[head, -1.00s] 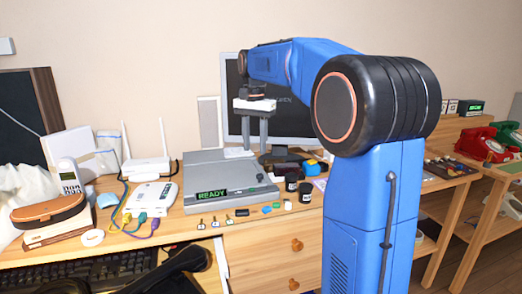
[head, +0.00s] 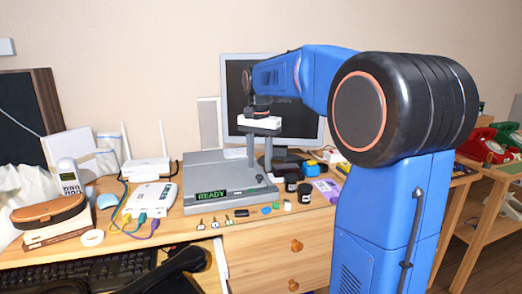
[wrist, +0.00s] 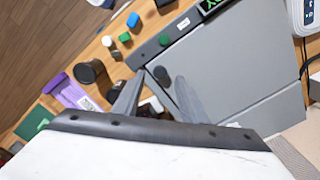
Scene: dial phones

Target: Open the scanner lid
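The scanner (head: 215,178) is a flat grey box on the desk with a green READY display (head: 211,195) on its front edge. Its lid is shut. My gripper (head: 260,164) is over the scanner's right part, pointing down, its fingers apart with nothing seen held. In the wrist view the grey lid (wrist: 235,65) fills the upper right, and my gripper (wrist: 160,78) shows two separated fingers near the scanner's edge strip. A dark round knob (wrist: 162,74) shows between the fingertips. I cannot tell whether the fingers touch the scanner.
A monitor (head: 300,125) stands behind the scanner. A white router (head: 152,198) with cables is to its left. Dark jars (head: 291,182), a purple item (head: 326,189) and several small blocks lie right and in front. A keyboard (head: 95,275) is at front left.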

